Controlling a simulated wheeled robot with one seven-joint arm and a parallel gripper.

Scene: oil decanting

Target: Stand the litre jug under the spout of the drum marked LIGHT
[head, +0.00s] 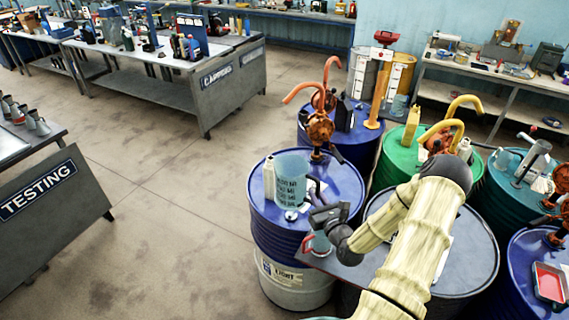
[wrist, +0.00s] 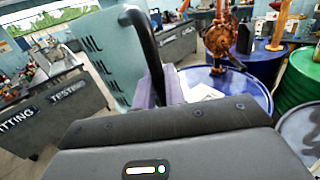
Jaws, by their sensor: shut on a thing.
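The litre jug (head: 291,182) is translucent blue-grey with dark volume marks. It appears roughly upright over the blue top of the drum marked LIGHT (head: 283,274); I cannot tell whether it touches. My gripper (head: 316,197) is shut on the jug's dark handle, at the jug's right side. In the wrist view the jug (wrist: 113,58) leans in the picture, with its handle between my fingers (wrist: 158,90). An orange pump (head: 320,129) rises at the back of this drum, with a curved orange spout (head: 298,90) reaching left. The jug's base is partly hidden in the wrist view.
A white bottle (head: 269,175) stands left of the jug on the drum. A small red-handled vessel (head: 320,243) is below my gripper. Another blue drum (head: 352,142), a green drum (head: 397,160) and further drums crowd behind and right. Open floor (head: 180,200) lies left.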

